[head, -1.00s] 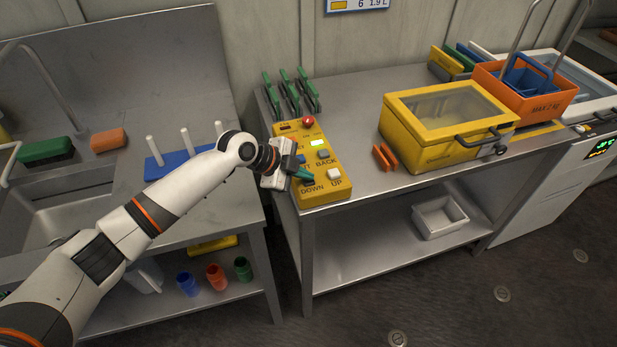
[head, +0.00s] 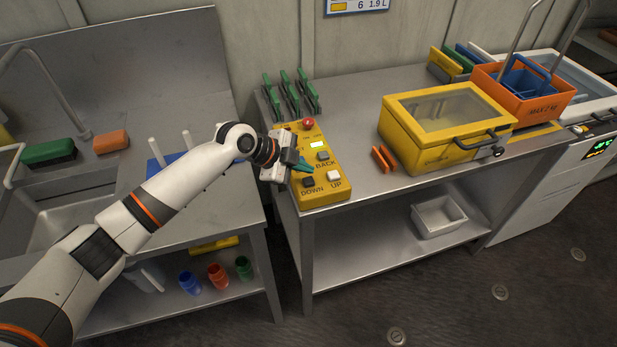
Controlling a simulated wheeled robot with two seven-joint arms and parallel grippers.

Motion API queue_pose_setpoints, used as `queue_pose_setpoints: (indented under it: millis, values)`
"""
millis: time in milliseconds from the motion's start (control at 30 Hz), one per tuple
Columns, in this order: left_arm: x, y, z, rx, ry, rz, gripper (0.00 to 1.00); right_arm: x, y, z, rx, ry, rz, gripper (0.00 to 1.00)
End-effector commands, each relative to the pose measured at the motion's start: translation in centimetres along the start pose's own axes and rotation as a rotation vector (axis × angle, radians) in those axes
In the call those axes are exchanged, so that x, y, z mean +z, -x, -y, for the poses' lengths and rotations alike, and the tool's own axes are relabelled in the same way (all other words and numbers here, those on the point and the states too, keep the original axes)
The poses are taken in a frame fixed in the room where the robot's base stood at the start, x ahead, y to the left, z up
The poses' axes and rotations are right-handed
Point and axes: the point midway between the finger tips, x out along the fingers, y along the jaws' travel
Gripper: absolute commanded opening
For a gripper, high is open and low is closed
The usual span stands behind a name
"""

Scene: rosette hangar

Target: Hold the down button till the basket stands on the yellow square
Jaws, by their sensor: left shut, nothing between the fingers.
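The yellow control box (head: 325,193) lies on the metal table, with a dark DOWN button (head: 308,181) and a white UP button (head: 334,175) near its front end. My left gripper (head: 304,167) is shut and empty, its teal fingertips just behind the DOWN button, which shows uncovered. The orange basket (head: 545,109), marked MAX 2 kg, holds something blue and has a tall metal handle. A strip of the yellow square (head: 538,134) shows below it. Whether the basket touches the square I cannot tell. My right gripper is not in view.
A yellow lidded box (head: 402,134) stands left of the basket and hides part of that area. Orange pieces (head: 384,159) lie beside it. Green clips (head: 290,92) stand behind the control box. A white tray (head: 438,216) sits on the lower shelf.

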Motion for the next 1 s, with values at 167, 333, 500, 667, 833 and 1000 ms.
queue_pose_setpoints:
  millis: [167,333,500,667,833,1000]
  values:
    - [1.1,1.6,-1.2,0.001,-0.001,0.0,0.0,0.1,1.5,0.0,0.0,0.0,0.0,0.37]
    - [1.9,2.6,-1.9,0.002,-0.001,0.0,0.0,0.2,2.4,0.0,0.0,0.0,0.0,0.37]
    - [1.9,2.7,-1.9,0.0,0.0,0.0,0.0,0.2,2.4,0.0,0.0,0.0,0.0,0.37]
    - [1.9,2.7,-1.9,0.0,0.0,0.0,0.0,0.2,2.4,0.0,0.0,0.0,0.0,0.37]
    - [1.9,2.6,-1.9,0.0,0.0,0.0,0.0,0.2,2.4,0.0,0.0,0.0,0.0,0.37]
    - [1.9,2.6,-1.9,0.0,0.0,0.0,0.0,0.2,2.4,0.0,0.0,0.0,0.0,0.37]
